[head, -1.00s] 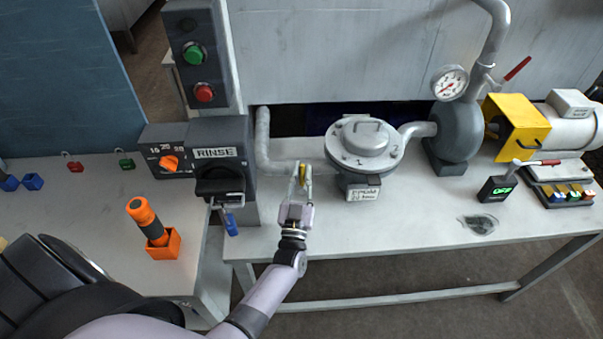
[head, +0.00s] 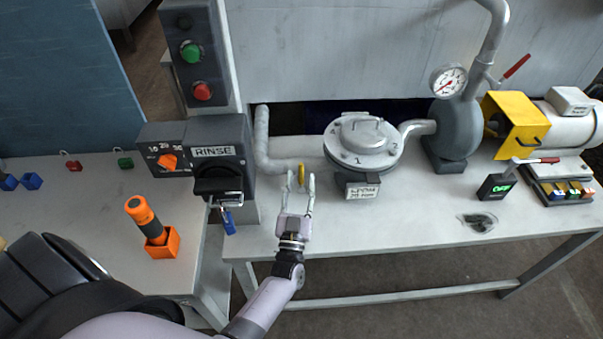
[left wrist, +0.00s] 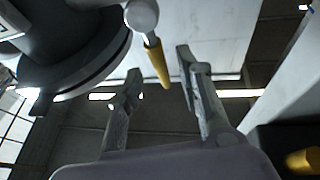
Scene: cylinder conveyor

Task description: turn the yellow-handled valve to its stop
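The yellow valve handle (head: 301,173) sits on the pipe to the left of the round filter housing (head: 364,143). In the left wrist view the handle (left wrist: 157,63) is a thin yellow lever hanging from a grey rounded joint (left wrist: 141,16). My left gripper (head: 301,179) is open, its fingers spread on either side of the handle in the head view. In the left wrist view the fingers (left wrist: 158,78) are apart, with a gap between each of them and the lever's tip. My right gripper is in neither view.
The RINSE box (head: 215,175) stands close left of my gripper. A grey pump (head: 457,128) with a gauge and red lever, and a yellow-guarded motor (head: 515,122), stand right.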

